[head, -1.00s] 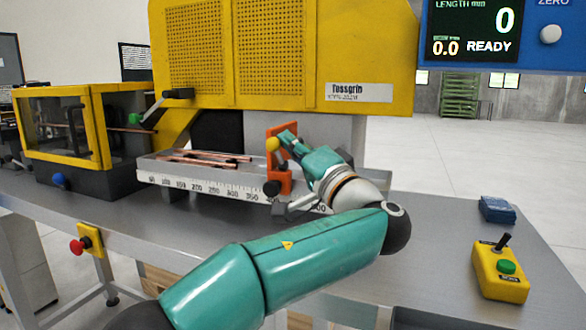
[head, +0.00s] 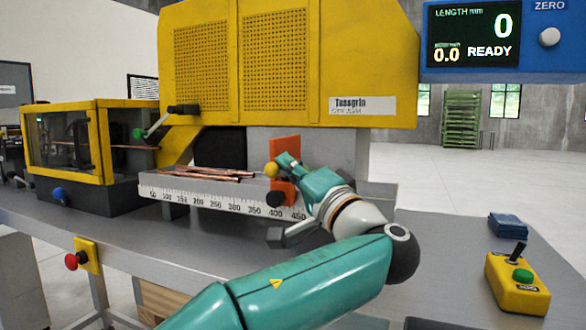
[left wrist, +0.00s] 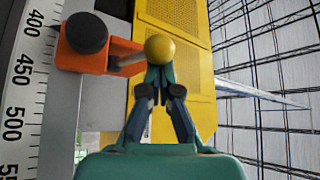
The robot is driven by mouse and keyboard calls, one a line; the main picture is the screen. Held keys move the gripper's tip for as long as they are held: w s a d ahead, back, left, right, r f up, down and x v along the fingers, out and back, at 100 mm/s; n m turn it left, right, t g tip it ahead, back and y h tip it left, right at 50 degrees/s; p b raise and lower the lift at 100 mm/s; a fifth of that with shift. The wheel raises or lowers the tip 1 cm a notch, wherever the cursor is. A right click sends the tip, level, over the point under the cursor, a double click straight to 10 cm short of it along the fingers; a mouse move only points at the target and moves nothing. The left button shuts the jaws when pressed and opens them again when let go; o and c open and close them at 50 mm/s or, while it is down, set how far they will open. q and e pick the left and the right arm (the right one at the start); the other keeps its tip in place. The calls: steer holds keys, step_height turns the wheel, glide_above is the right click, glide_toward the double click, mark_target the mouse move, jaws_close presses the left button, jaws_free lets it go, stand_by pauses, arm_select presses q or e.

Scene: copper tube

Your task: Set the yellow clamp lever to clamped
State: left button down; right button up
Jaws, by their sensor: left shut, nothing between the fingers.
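The yellow clamp lever shows as a yellow ball knob (head: 271,170) at the orange stop block (head: 285,186), toward the right end of the ruler rail. In the left wrist view the yellow knob (left wrist: 160,49) sits on a short grey rod from the orange block (left wrist: 90,60). My left gripper (head: 284,160) is shut with nothing between its fingers. Its fingertips (left wrist: 160,72) are right at the knob, overlapping it in the picture; I cannot tell whether they touch. The block's black knob (left wrist: 87,33) is beside the lever. My right gripper is not in view.
The ruler rail (head: 220,203) carries several copper tubes (head: 205,172). Behind stands the yellow machine housing (head: 290,60). A yellow-framed enclosure (head: 60,145) is at left. A yellow control box (head: 517,283) and a blue item (head: 508,225) lie on the right of the bench.

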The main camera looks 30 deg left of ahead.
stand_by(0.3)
arm_select(q)
steer(key=d+f+p, duration=0.2)
steer(key=d+p, duration=0.1)
steer(key=d, duration=0.6)
steer(key=shift+w, duration=0.15)
steer(key=shift+d, duration=0.15)
stand_by(0.4)
steer(key=shift+f, duration=0.1)
